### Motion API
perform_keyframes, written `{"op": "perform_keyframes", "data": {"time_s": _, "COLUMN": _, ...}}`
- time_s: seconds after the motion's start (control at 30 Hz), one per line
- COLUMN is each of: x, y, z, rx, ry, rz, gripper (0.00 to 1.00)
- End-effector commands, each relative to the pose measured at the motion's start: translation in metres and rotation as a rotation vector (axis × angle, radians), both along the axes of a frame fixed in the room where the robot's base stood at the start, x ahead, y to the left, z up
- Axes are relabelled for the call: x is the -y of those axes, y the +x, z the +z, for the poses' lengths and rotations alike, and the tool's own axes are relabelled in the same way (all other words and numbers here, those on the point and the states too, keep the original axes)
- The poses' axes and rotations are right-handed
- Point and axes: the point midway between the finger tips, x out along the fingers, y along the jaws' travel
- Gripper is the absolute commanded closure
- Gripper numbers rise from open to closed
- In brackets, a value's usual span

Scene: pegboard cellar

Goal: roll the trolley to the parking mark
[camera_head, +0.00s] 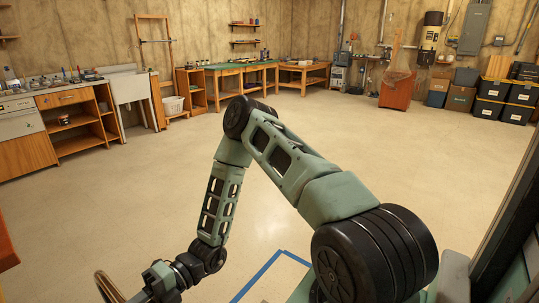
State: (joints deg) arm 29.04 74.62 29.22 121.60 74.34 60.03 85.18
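Blue tape lines (262,272) on the floor form a corner at the bottom centre, consistent with the parking mark; my arm and the frame edge hide the rest. A brown curved bar (107,287) stands at the bottom left, perhaps the trolley's handle; no trolley body can be made out with certainty. My gripper (142,296) is at the bottom edge, just right of the bar. Its fingers are cut off or hidden, so I cannot tell whether it touches or holds the bar.
A red-orange surface (5,248) juts in at the left edge. Open wooden cabinets (75,125) and a white sink (130,88) line the left wall. Workbenches (240,70), a red-brown cabinet (396,94) and stacked black bins (490,100) stand at the back. The middle floor is clear.

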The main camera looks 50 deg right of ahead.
Motion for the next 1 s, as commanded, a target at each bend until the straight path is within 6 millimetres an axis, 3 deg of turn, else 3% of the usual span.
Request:
{"op": "perform_keyframes", "data": {"time_s": 0.03, "x": 0.0031, "y": -0.0019, "z": -0.011, "rx": -0.009, "ry": -0.026, "rz": -0.002, "gripper": 1.0}}
{"op": "perform_keyframes", "data": {"time_s": 0.43, "x": 0.0021, "y": -0.004, "z": -0.0061, "rx": -0.009, "ry": -0.024, "rz": 0.005, "gripper": 1.0}}
{"op": "perform_keyframes", "data": {"time_s": 0.47, "x": 0.002, "y": -0.0042, "z": -0.006, "rx": -0.009, "ry": -0.024, "rz": 0.005, "gripper": 0.75}}
{"op": "perform_keyframes", "data": {"time_s": 0.53, "x": 0.0017, "y": -0.0044, "z": -0.0054, "rx": -0.009, "ry": -0.023, "rz": 0.006, "gripper": 0.55}}
{"op": "perform_keyframes", "data": {"time_s": 1.0, "x": 0.0016, "y": -0.0025, "z": -0.0012, "rx": -0.005, "ry": -0.017, "rz": 0.003, "gripper": 0.53}}
